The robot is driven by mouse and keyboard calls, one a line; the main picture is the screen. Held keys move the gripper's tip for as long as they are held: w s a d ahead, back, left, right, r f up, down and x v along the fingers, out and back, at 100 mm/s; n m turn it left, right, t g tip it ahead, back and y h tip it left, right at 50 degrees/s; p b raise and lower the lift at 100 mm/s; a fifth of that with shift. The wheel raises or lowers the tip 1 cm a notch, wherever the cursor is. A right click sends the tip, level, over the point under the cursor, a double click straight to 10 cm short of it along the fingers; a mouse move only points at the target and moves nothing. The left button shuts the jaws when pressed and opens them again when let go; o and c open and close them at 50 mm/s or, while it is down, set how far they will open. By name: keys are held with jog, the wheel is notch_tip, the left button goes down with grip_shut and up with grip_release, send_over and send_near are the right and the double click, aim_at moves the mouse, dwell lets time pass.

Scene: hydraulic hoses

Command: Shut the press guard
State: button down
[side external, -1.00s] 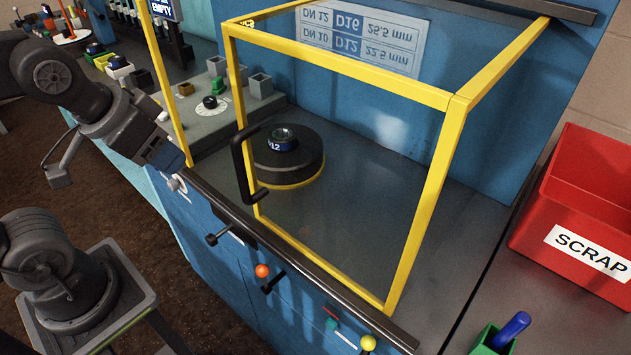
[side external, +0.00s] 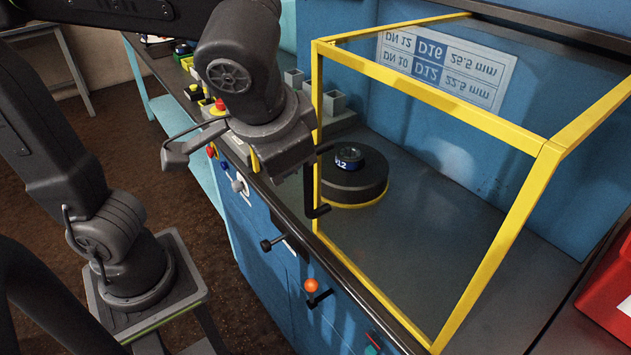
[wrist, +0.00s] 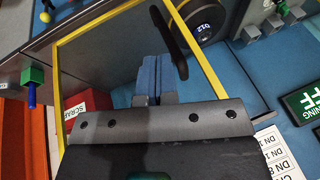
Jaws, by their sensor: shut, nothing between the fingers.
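The press guard (side external: 430,83), a yellow frame with clear panels, stands over the bench in the side view. Its left upright is close to the round black press die (side external: 352,185) marked D12, which shows through the panel. The black guard handle (side external: 310,190) is on that left upright, partly hidden by my wrist. My gripper (wrist: 153,62) is shut and empty in the wrist view. Its fingers are close beside the handle (wrist: 170,42), which is not between them. I cannot tell whether they touch it. The fingertips are hidden in the side view.
A red scrap bin (side external: 612,290) is at the right edge. Levers, including one with an orange knob (side external: 311,285), stick out of the blue bench front below the guard. Grey blocks (side external: 334,102) stand behind the guard's left side. A size chart (side external: 445,68) is on the back wall.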

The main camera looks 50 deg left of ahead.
jog(key=d+r+t+y, duration=0.2)
jog(key=d, duration=0.5)
jog(key=w+a+f, duration=0.4)
jog(key=a+f, duration=0.3)
jog(key=f, duration=0.1)
jog(key=shift+w+a, duration=0.2)
jog(key=shift+w, duration=0.1)
jog(key=shift+f, duration=0.1)
jog(key=a, duration=2.5)
jog(key=shift+a, duration=0.45)
